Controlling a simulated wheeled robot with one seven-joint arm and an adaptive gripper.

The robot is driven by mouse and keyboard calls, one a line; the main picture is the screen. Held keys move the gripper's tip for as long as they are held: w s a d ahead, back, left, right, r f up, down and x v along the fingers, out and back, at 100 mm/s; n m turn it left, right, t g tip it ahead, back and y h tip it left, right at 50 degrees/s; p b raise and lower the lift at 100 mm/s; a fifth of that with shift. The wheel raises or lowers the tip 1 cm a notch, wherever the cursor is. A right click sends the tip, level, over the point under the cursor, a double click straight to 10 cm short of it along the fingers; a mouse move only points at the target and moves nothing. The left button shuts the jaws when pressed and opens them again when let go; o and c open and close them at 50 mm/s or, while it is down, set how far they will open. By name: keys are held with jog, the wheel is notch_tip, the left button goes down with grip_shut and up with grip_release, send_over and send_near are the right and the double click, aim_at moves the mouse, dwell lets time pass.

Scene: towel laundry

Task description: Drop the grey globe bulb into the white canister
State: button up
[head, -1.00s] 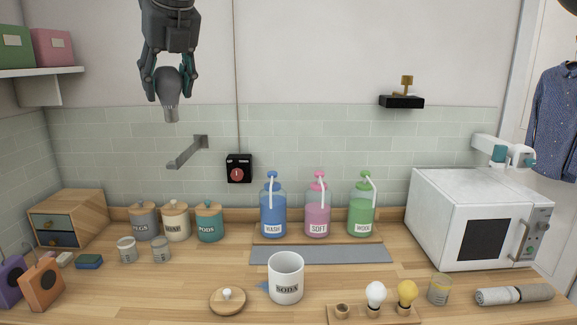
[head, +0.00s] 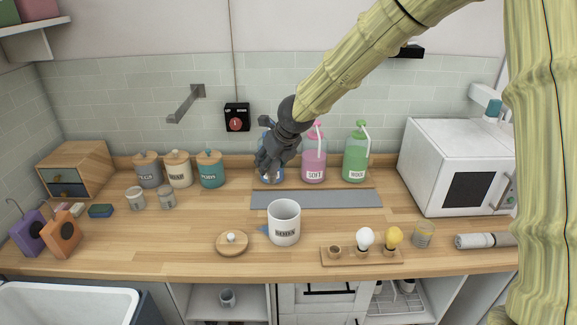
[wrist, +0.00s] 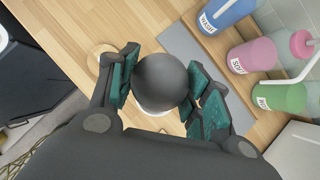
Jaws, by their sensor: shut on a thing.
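My gripper (head: 268,168) is shut on the grey globe bulb (wrist: 164,80), which sits between the green-padded fingers in the wrist view. In the head view I cannot clearly make out the bulb among the dark fingers. The white canister (head: 284,228) stands upright and open on the counter, with a label on its front. In the head view my gripper appears above the canister's top and slightly left, in front of the blue bottle. In the wrist view a white rim (wrist: 154,111) shows just behind the bulb, mostly hidden by it.
A wooden lid (head: 232,246) with a white knob lies left of the canister. A wooden bulb holder (head: 350,260) with a white and a yellow bulb is to its right. Pump bottles, including a pink one (head: 314,168), stand behind a grey mat (head: 330,199).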

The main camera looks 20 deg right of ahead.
jog(key=s+d+f+b, duration=0.2)
jog(key=d+f+b, duration=0.1)
jog(key=f, duration=0.6)
jog(key=shift+d+f, duration=0.4)
jog(key=shift+d, duration=0.4)
jog(key=shift+s, duration=0.1)
jog(key=o, duration=1.1)
jog(key=shift+v, duration=6.05)
